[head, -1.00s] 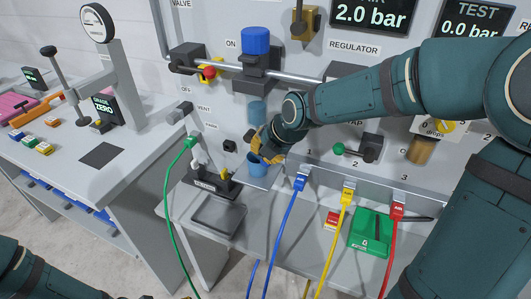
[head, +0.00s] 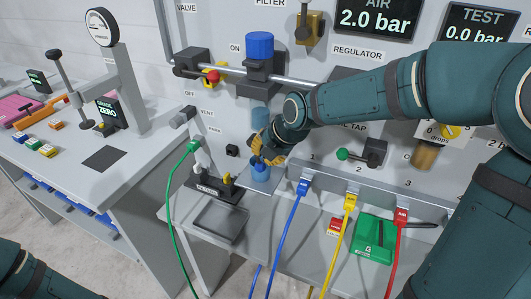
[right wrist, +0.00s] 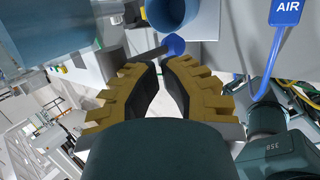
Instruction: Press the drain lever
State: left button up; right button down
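The drain lever shows in the right wrist view as a grey bar with a blue knob (right wrist: 175,46), just beyond my right fingertips. My right gripper (right wrist: 162,64) has its yellow fingers parted, with a narrow gap at the tips and nothing seen between them. In the head view my right gripper (head: 265,155) is at the panel below the filter's blue bowl (head: 260,118), hiding most of the lever. A blue cup (head: 261,174) stands beneath, and it also shows in the right wrist view (right wrist: 172,10). I cannot tell whether the fingers touch the knob. My left gripper is out of view.
Blue (head: 291,222), yellow (head: 342,240) and red (head: 397,245) hoses hang right of the cup. A green hose (head: 173,215) hangs left. A grey tray (head: 221,224) sits on the lower shelf. A side bench (head: 60,160) stands at the left.

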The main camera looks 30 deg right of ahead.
jog(key=shift+s+r, duration=0.15)
jog(key=shift+r, duration=0.1)
jog(key=s+d, duration=0.4)
jog(key=s, duration=0.7)
jog(key=shift+s+r, duration=0.2)
jog(key=shift+s, duration=0.15)
jog(key=shift+d, duration=0.1)
dwell(0.5)
